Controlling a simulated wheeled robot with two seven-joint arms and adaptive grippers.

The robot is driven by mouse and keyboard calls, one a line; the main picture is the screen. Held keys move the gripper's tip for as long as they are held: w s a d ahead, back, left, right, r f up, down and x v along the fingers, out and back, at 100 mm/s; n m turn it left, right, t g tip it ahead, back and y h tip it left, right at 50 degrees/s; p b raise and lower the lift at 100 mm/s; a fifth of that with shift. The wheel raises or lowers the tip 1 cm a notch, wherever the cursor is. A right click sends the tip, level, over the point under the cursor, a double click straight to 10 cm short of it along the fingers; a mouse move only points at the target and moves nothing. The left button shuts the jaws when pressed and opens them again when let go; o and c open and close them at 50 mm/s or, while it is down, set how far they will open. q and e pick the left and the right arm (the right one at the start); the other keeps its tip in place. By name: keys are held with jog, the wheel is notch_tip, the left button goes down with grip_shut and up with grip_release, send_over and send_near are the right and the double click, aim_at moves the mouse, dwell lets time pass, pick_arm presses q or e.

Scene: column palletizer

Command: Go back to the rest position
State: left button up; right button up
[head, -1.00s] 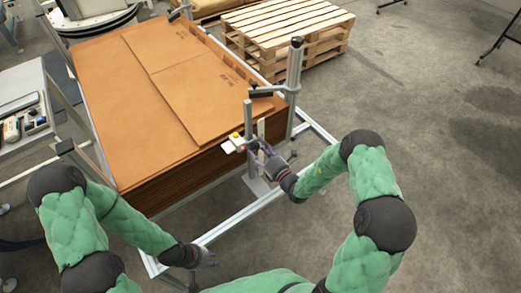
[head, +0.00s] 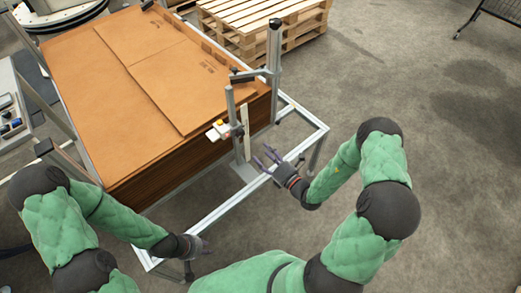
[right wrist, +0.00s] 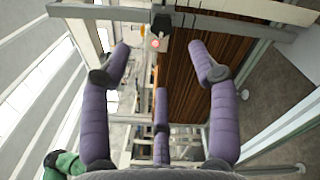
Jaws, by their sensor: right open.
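My right gripper (head: 266,163) is in the middle of the head view, just in front of the frame's upright post, with its fingers spread and empty. In the right wrist view its purple fingers (right wrist: 160,75) stand wide apart with nothing between them. A small white control box (head: 217,130) with a yellow top is on the post, apart from my fingers. In the right wrist view it shows a red button (right wrist: 155,44). My left gripper (head: 204,245) is low over the near corner of the metal frame; its fingers are too small to read.
A stack of brown cardboard sheets (head: 150,85) fills the metal frame (head: 232,203) ahead. Upright posts (head: 273,75) stand at its right corner. Wooden pallets (head: 265,22) lie behind. The floor (head: 440,120) on the right is open.

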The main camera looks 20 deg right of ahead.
jog(key=shift+s, duration=0.1)
dwell(0.5)
jog(key=s+a+f+n+g+y, duration=0.2)
jog(key=s+a+n+g+y, duration=0.25)
jog(key=a, duration=0.25)
jog(key=s+a+f+n+g+y, duration=0.2)
jog(key=s+a+n+g+y, duration=0.1)
jog(key=s+a+n+g, duration=0.4)
jog(key=s+a+f+n+g+h, duration=0.1)
jog(key=s+f+n+g+h, duration=0.1)
jog(key=s+f+n+g, duration=0.4)
jog(key=s+a+f+n+g+h, duration=0.1)
jog(key=s+f+n+g+h, duration=0.15)
jog(key=s+n, duration=0.55)
jog(key=w+d+f+n+t+h, duration=0.3)
jog(key=w+n+h, duration=0.2)
jog(key=n, duration=0.9)
jog(key=shift+w+d+f, duration=0.2)
jog(key=shift+w+d, duration=0.15)
jog(key=shift+d, duration=0.05)
